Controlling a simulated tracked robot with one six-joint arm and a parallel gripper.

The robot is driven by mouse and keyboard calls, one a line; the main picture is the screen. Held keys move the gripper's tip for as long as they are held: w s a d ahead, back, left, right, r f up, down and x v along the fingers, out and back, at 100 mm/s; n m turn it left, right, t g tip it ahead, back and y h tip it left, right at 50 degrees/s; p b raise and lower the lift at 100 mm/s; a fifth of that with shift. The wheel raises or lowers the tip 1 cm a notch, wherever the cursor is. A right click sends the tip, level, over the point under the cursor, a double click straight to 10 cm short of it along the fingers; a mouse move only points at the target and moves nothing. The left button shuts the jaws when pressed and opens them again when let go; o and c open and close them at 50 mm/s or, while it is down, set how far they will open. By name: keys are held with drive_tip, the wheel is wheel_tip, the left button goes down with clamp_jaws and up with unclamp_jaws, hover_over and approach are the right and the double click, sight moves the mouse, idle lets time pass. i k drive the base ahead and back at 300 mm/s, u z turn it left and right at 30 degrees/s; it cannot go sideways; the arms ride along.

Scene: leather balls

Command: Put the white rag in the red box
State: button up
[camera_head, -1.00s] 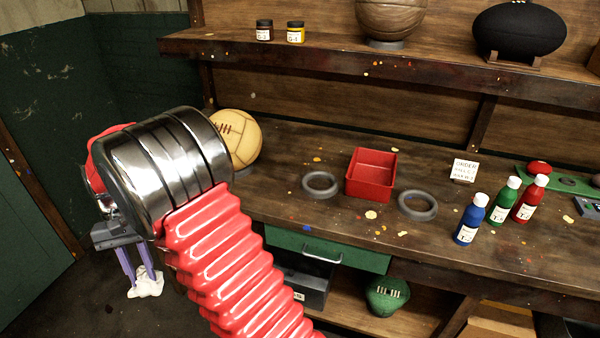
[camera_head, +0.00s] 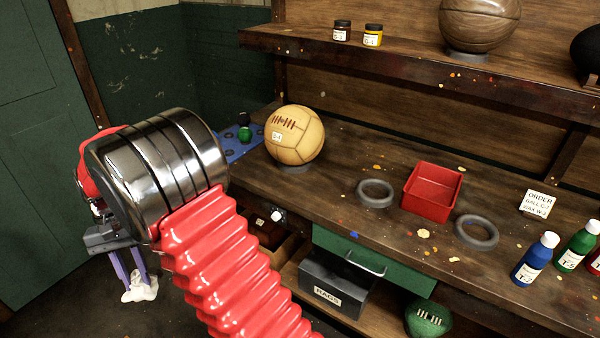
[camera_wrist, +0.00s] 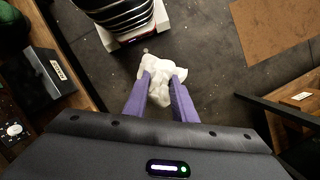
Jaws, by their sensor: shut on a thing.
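My gripper (camera_head: 138,284) is at the lower left in the head view, shut on the white rag (camera_head: 140,291). In the wrist view the crumpled white rag (camera_wrist: 158,75) is pinched between the purple fingers, held above the dark floor. The red box (camera_head: 433,192) is an open, square box on the workbench, right of the middle in the head view. Its visible inside looks empty. My gripper is well to the left of the box and lower than the bench top. The red box does not show in the wrist view.
Grey rings (camera_head: 375,193) and (camera_head: 477,231) flank the box on the bench (camera_head: 340,170). A tan ball (camera_head: 294,135) stands at left, and a blue bottle (camera_head: 535,259) at right. A dark RAGS bin (camera_head: 334,284) sits below, near a green drawer (camera_head: 372,262). A shelf overhangs behind.

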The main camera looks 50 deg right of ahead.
sight(432, 190)
drive_tip(key=z, duration=0.15)
drive_tip(key=k, duration=1.75)
drive_tip(key=z, duration=1)
drive_tip(key=i, duration=0.7)
